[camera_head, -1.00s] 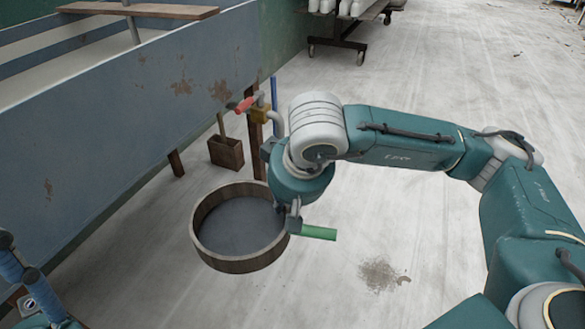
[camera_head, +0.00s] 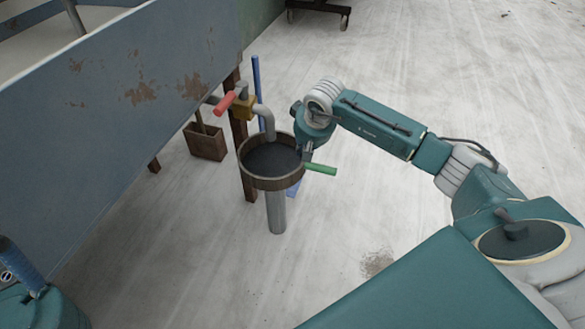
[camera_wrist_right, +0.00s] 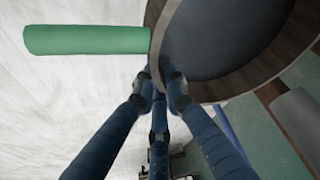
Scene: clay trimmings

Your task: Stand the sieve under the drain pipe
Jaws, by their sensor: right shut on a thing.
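The sieve (camera_head: 271,166) is a round wooden rim with a dark mesh and a green handle (camera_head: 321,169). It is roughly level. The grey drain pipe (camera_head: 266,113) bends down from a valve with a red lever, and its end shows over the mesh. An upright grey cylinder (camera_head: 277,213) shows below the sieve; I cannot tell if they touch. My right gripper (camera_head: 307,153) is shut on the sieve rim by the handle. The wrist view shows its blue fingers (camera_wrist_right: 161,80) at the rim. My left gripper (camera_head: 22,268) shows only partly at the lower left.
A large blue-grey tank (camera_head: 130,110) with rust spots fills the left. A brown post (camera_head: 238,125), a brown box (camera_head: 206,142) and a blue pole (camera_head: 257,85) stand near the pipe. Clay crumbs (camera_head: 376,263) lie on the floor, which is otherwise open to the right.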

